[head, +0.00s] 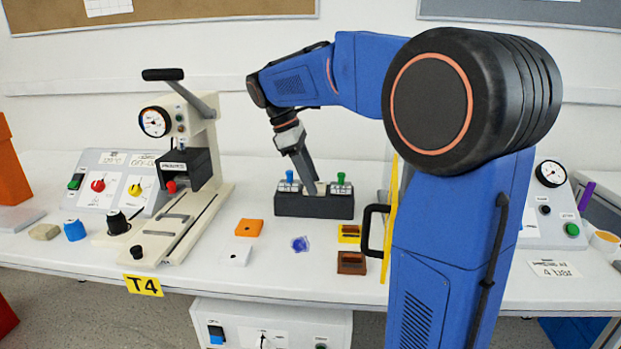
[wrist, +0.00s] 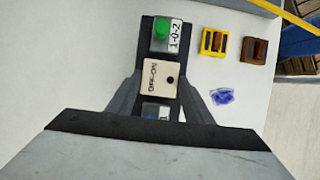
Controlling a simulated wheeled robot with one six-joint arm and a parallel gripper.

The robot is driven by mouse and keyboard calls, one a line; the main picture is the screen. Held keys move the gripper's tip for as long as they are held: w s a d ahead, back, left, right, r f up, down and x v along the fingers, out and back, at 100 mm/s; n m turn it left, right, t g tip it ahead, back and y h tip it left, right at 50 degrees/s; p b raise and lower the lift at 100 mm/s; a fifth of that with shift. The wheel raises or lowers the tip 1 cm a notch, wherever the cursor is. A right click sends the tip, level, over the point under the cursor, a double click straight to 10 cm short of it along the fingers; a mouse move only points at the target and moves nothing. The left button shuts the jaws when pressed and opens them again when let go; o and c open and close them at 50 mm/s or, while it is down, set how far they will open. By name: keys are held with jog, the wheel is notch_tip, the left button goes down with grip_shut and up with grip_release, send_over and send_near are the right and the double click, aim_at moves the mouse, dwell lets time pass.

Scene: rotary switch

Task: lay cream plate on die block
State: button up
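My gripper (head: 317,187) is down at the block. In the wrist view its fingers (wrist: 159,88) flank the plate's two side edges. They blend with the dark block, so I cannot tell whether they press on the plate or whether it is lifted. No part is clearly identifiable as the die block.
A press with a lever (head: 185,150) stands at left. An orange plate (head: 248,228), a white plate (head: 236,254), a blue-purple piece (head: 299,244), a yellow holder (head: 349,233) and a brown holder (head: 351,262) lie in front. My arm hides part of the right side.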

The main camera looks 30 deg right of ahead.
jog(key=shift+o, duration=1.4)
jog(key=shift+r, duration=0.15)
jog(key=v, duration=1.2)
jog(key=shift+s, duration=0.15)
